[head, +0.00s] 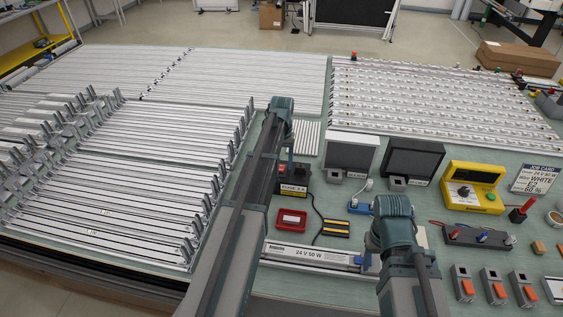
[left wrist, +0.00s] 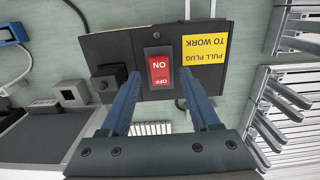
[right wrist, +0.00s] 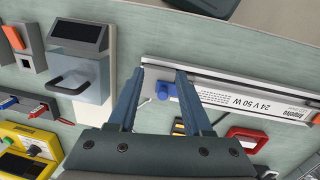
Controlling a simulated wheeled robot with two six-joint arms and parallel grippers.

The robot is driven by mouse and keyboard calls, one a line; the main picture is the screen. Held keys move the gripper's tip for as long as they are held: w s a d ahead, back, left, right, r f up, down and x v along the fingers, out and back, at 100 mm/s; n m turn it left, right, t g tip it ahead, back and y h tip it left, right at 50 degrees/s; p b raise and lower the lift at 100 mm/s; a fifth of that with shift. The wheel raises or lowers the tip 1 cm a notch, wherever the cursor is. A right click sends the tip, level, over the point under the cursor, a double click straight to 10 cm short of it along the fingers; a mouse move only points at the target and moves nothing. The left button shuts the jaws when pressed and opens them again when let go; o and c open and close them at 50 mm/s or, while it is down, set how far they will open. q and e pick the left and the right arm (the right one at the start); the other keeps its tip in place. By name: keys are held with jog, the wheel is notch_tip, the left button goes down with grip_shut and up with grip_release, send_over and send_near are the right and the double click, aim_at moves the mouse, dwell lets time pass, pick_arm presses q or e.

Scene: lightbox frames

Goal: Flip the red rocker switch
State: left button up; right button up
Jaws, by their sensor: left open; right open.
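The red rocker switch (left wrist: 160,74), marked ON and OFF, sits in a black frame on a dark box (left wrist: 117,50) in the left wrist view. I cannot tell which half is pressed. A yellow label (left wrist: 205,49) reading PULL PLUG TO WORK is beside it. My left gripper (left wrist: 160,88) is open and empty, its fingers spread either side of the switch's lower end in the picture. My right gripper (right wrist: 160,76) is open and empty above the bench, near a light strip (right wrist: 240,97) with a blue end piece.
A black plug block (left wrist: 108,80) stands beside the switch. In the head view a red tray (head: 291,219), two lamp panels (head: 414,157), a yellow tester (head: 474,187) and several orange-marked blocks (head: 494,287) surround the arms. Rows of metal profiles (head: 130,200) fill the left.

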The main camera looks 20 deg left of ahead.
aim_at(282, 167)
pick_arm(q)
notch_tip(282, 167, up, 13)
jog(key=p, duration=1.2)
jog(key=shift+w, duration=0.25)
jog(key=s+d+f+m+b, duration=0.2)
jog(key=s+d+f+b, duration=0.1)
jog(key=s+d, duration=0.5)
jog(key=s+d+f+m+b, duration=0.2)
jog(key=s+d+f+b, duration=0.2)
jog(key=s+d, duration=0.5)
jog(key=s+d+f+m+y+b, duration=0.1)
jog(key=s+d+f+m+b, duration=0.1)
jog(key=s+d, duration=0.6)
jog(key=shift+s+d+f+m+b, duration=0.25)
jog(key=shift+d+f+m+b, duration=0.15)
jog(key=shift+d+f+b, duration=0.45)
